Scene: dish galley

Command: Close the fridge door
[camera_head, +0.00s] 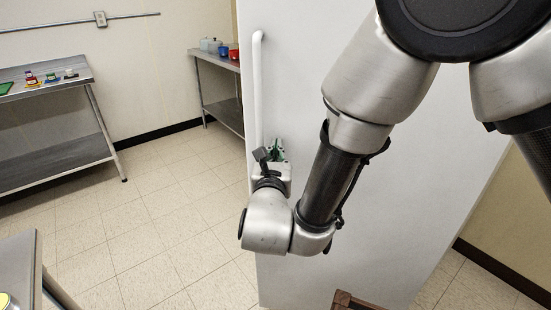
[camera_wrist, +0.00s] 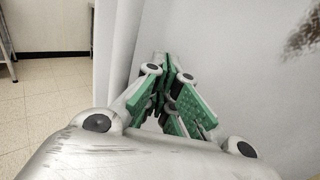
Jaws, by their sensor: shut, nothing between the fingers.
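The fridge door (camera_head: 390,210) is a large, plain white upright panel that fills the middle and right of the head view. Its long white handle (camera_head: 257,95) runs vertically along the left edge. How far the door stands open cannot be told. My gripper (camera_head: 277,148) is shut and empty, in front of the panel just right of the handle's lower part, partly hidden by my wrist. In the wrist view, its green-padded fingers (camera_wrist: 170,62) meet and point toward the white surface (camera_wrist: 235,60); whether they touch it is unclear.
A steel table with small colourful items (camera_head: 50,75) stands at the far left, and another table with pots (camera_head: 215,60) stands behind the door's left edge. A metal counter corner (camera_head: 22,262) is at lower left. A brown wooden object (camera_head: 352,301) is at the bottom. Tiled floor between is clear.

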